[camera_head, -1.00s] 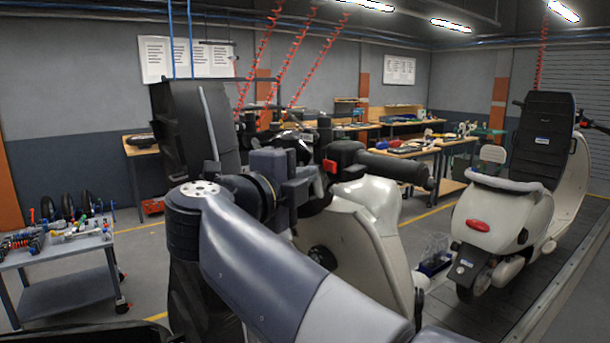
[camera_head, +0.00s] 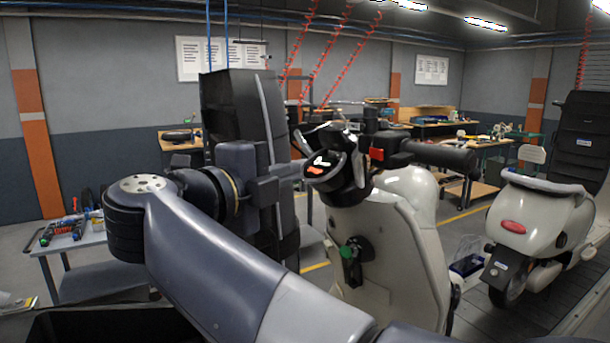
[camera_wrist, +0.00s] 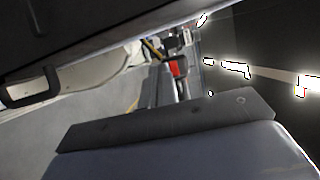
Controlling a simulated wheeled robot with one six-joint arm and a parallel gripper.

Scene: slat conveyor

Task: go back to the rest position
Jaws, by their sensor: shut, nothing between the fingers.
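My gripper (camera_head: 285,190) is shut, with nothing seen in it. It is at the end of my bent arm, left of the near scooter's handlebar in the head view. The near cream scooter (camera_head: 392,262) stands upright, its dark handlebar and lit display facing me. A dark part with a green knob sits on its inner panel. My arm crosses in front of the scooter's lower left part. In the wrist view, dark and grey surfaces fill most of the picture, and the fingertips cannot be made out clearly.
A second cream scooter (camera_head: 540,220) stands behind to the right on the slat conveyor (camera_head: 545,307). A tall dark panel (camera_head: 240,110) stands just behind my gripper. A grey cart (camera_head: 75,243) with small parts is at left. Workbenches line the back wall.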

